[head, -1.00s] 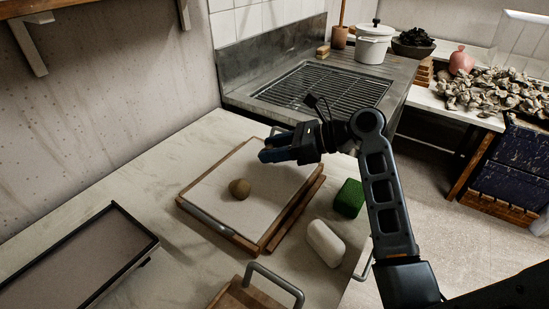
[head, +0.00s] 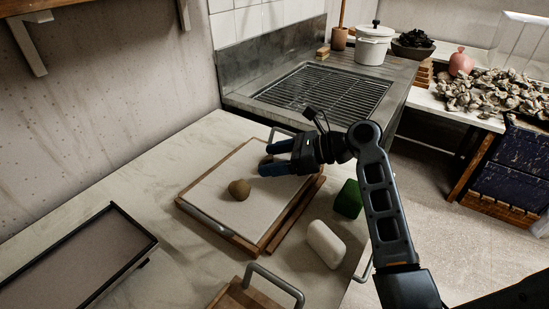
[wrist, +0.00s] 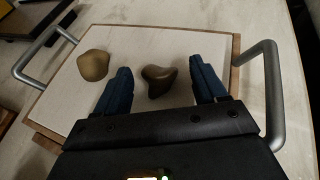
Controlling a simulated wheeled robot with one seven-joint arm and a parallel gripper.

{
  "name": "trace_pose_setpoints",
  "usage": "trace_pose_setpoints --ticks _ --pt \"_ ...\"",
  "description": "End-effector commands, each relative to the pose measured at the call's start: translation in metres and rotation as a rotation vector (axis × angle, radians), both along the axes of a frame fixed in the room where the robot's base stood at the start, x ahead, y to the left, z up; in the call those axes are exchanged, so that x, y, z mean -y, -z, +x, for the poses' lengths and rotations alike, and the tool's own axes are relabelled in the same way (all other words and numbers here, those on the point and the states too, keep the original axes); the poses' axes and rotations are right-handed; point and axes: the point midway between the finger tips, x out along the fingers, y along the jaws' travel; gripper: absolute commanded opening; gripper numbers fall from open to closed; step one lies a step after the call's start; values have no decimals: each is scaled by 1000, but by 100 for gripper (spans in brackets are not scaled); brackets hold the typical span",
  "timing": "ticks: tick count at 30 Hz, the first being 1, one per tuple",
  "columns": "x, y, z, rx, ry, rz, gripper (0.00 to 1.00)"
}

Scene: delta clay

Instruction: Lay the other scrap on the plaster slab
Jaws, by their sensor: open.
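The plaster slab (head: 262,213) is a pale board in a wooden frame with metal handles on the worktop; it fills much of the wrist view (wrist: 140,45). One rounded brown scrap (head: 239,190) lies on it, at left in the wrist view (wrist: 93,66). The other, lumpier scrap (wrist: 158,81) appears to rest on the slab between my fingers; only a bit shows in the head view. My gripper (head: 265,159) is open, its blue fingers low over the slab's far part. In the wrist view, the fingers (wrist: 160,72) stand apart from the scrap on both sides.
A green block (head: 348,198) and a white block (head: 326,244) sit right of the slab. A dark-rimmed tray (head: 75,262) is at left, and a wooden tray with a metal handle (head: 274,282) is in front. A sink with a grille (head: 325,92) lies behind.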

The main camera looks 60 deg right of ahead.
Motion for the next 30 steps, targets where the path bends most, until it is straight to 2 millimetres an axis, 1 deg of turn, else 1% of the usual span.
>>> trace_pose_setpoints --ticks 4,7,15,21,25,30 --pt "2 -4 -3 1 1 -2 71" --pt "7 -9 -14 1 3 -1 71" --pt "28 -30 -60 1 4 -1 71" --pt "40 -43 -88 0 2 -1 71" --pt "44 -46 -98 0 1 0 71" --pt "45 -48 -102 0 0 0 71"
